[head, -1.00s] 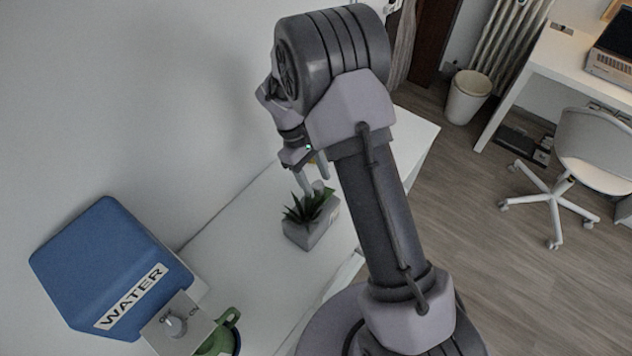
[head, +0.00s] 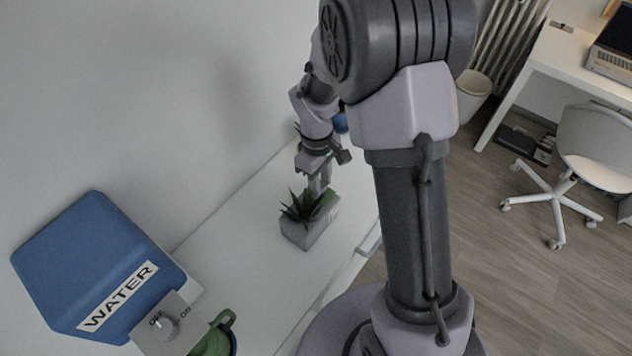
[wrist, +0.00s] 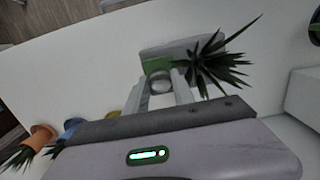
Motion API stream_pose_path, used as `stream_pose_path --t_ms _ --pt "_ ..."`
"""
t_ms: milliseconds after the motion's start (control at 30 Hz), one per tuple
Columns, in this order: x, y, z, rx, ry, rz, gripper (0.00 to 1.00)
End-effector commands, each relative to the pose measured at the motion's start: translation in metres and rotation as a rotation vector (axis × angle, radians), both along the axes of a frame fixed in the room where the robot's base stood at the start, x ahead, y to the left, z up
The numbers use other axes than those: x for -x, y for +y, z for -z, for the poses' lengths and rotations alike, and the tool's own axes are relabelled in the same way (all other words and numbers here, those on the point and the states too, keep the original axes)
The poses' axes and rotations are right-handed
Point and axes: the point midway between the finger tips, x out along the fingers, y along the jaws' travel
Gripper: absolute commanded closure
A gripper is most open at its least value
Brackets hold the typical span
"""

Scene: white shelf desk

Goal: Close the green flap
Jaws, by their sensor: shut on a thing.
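The green flap (wrist: 157,63) shows in the wrist view as a small green patch on a pale grey box (wrist: 200,46). A round grey knob-like piece (wrist: 160,84) sits in front of the green, between my fingertips. My gripper (wrist: 160,92) is shut on this piece. In the head view my gripper (head: 318,186) points down just behind the spiky plant (head: 303,207) in its grey planter (head: 312,232). Planter and leaves hide the fingertips and most of the flap there, so its angle cannot be told.
A blue WATER box (head: 95,265) with a grey dial (head: 165,327) and a green watering can (head: 218,340) are at the head view's lower left. Coloured pots, one orange (wrist: 40,136), stand at the wrist view's left. The white desk (head: 235,235) is bare between.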

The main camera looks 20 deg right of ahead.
Motion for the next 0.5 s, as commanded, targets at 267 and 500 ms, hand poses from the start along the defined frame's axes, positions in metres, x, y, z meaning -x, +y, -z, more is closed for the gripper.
stream_pose_path --t_ms 267,500 --pt "0.0033 -0.0028 0.0021 -0.04 -0.06 0.001 1.0" --pt "0.0031 -0.0026 0.0019 -0.039 -0.06 0.001 0.49"
